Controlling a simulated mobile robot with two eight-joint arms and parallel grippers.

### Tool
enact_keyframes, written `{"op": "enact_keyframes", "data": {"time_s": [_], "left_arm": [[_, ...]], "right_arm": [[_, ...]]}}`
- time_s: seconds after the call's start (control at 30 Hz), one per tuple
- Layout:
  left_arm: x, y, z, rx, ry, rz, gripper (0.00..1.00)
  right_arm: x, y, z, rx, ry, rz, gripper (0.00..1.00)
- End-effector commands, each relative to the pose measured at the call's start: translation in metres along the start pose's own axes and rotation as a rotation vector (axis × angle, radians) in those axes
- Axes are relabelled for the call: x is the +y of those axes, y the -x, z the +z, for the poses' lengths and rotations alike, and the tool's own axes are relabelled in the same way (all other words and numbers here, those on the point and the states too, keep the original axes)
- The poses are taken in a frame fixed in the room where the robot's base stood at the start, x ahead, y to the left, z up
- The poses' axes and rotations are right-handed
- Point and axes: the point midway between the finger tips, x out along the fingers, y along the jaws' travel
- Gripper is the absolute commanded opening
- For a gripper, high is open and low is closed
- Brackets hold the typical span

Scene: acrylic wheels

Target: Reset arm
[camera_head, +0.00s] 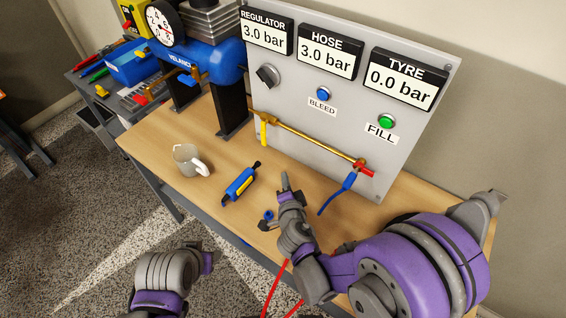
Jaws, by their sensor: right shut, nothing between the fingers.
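My right arm comes in from the lower right in purple and grey. Its right gripper (286,184) is shut and empty, with its fingertips pointing up over the wooden bench. A small dark blue fitting (268,214) is just left of the gripper; whether they touch I cannot tell. Only a grey and purple part of my left arm shows at the bottom left, and the left gripper is not in view.
The grey panel (330,115) reads REGULATOR 3.0, HOSE 3.0 and TYRE 0.0 bar. A white mug (186,160) and blue-yellow tool (240,184) sit left on the bench (218,205). Red hose hangs below.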

Motion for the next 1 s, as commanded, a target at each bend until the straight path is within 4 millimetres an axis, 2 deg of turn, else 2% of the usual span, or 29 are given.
{"op": "enact_keyframes", "data": {"time_s": [0.33, 0.47, 0.53, 0.67, 0.8, 0.9, 1.0], "left_arm": [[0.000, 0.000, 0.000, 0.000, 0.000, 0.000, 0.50], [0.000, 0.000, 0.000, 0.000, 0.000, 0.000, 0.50], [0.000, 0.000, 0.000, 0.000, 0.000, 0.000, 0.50], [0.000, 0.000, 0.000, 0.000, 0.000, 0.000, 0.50], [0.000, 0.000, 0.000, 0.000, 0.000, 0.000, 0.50], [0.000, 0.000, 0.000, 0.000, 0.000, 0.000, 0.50], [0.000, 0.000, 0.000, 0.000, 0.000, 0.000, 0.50]], "right_arm": [[0.001, 0.004, -0.005, 0.007, 0.012, 0.011, 0.00], [0.005, 0.012, -0.027, 0.030, 0.085, 0.068, 0.00], [0.009, 0.021, -0.047, 0.044, 0.156, 0.126, 0.00], [0.024, 0.049, -0.087, 0.034, 0.329, 0.271, 0.00], [0.045, 0.091, -0.117, -0.049, 0.522, 0.424, 0.00], [0.061, 0.125, -0.129, -0.149, 0.653, 0.507, 0.00], [0.074, 0.158, -0.132, -0.268, 0.772, 0.555, 0.00]]}}
